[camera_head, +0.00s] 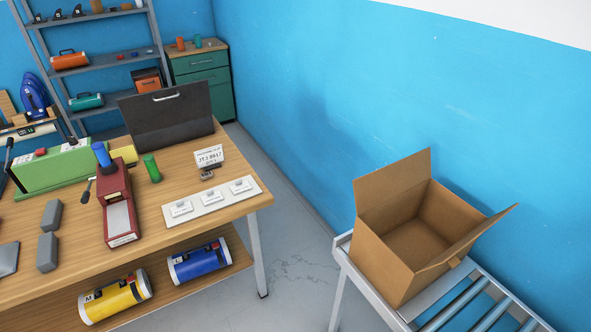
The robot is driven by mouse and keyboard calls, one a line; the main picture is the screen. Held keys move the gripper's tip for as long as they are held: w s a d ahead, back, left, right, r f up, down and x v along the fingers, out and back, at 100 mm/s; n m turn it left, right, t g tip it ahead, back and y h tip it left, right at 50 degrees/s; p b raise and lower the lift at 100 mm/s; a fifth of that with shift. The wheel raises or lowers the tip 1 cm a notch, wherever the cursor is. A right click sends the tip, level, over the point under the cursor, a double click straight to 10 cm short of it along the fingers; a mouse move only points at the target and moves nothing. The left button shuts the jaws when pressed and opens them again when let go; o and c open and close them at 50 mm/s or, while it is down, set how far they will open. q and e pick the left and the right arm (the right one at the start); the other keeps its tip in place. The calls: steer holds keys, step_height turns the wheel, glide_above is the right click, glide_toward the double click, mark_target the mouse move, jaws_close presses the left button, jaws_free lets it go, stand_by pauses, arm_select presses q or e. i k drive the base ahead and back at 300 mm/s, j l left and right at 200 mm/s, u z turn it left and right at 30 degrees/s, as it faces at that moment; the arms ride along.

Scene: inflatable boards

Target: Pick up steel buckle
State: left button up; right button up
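No steel buckle can be told for certain at this size. A small dark metallic piece (207,174) lies on the wooden workbench (150,225), just in front of a white printed card (209,157). In front of it is a white board (200,213) with three labels, each with a small greyish piece at its top edge, too small to identify. Neither of my grippers is in view.
An open, empty cardboard box (400,252) stands on a roller conveyor (432,307) at right. A red device (117,209), green machine (62,166) and black case (168,112) occupy the bench. Blue (200,262) and yellow (115,298) rolls lie on the lower shelf.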

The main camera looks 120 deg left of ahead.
mark_target(208, 175)
steer(key=u, duration=4.65)
steer(key=i+l+u, duration=0.1)
steer(key=u, duration=1.05)
